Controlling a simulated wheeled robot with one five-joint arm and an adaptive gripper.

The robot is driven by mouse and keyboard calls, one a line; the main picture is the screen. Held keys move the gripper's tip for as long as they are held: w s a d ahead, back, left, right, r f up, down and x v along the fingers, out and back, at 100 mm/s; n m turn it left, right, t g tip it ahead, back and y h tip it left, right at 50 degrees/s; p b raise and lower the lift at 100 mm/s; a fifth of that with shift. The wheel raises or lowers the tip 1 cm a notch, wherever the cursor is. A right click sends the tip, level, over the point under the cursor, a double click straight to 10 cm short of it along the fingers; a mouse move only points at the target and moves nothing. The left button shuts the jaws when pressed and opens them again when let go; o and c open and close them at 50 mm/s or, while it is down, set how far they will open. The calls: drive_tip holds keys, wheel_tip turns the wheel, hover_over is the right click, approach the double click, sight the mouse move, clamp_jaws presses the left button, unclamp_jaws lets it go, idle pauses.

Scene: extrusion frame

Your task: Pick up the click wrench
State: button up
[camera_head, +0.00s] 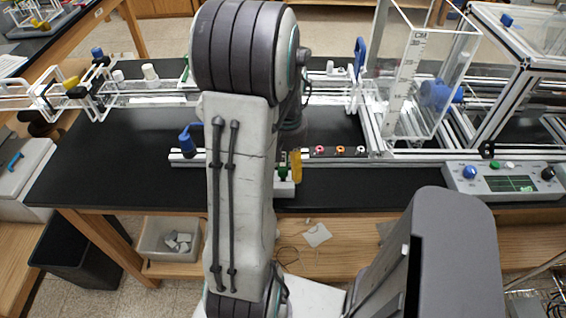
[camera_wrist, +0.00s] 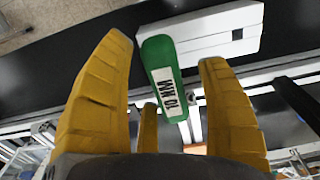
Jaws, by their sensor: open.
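The click wrench shows in the wrist view as a green handle (camera_wrist: 170,80) with a white label reading "10 N·M". My gripper (camera_wrist: 166,52) is open, with a yellow finger on each side of the handle and a visible gap to each. The handle lies between the fingers, which are not closed on it. In the head view a small green part of the wrench (camera_head: 283,173) shows beside a yellow finger of my gripper (camera_head: 295,164). My arm hides much of that area, and the rest of the wrench is hidden.
A white block (camera_wrist: 205,36) lies against the handle's end. A white rail (camera_head: 335,155) with coloured rings runs right of my arm. A clear tank (camera_head: 415,85) and a control box (camera_head: 505,182) stand at the right. Black bench top (camera_head: 110,160) is clear at the left.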

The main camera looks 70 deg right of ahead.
drive_tip(key=shift+c, duration=0.3)
drive_tip(key=c, duration=1.2)
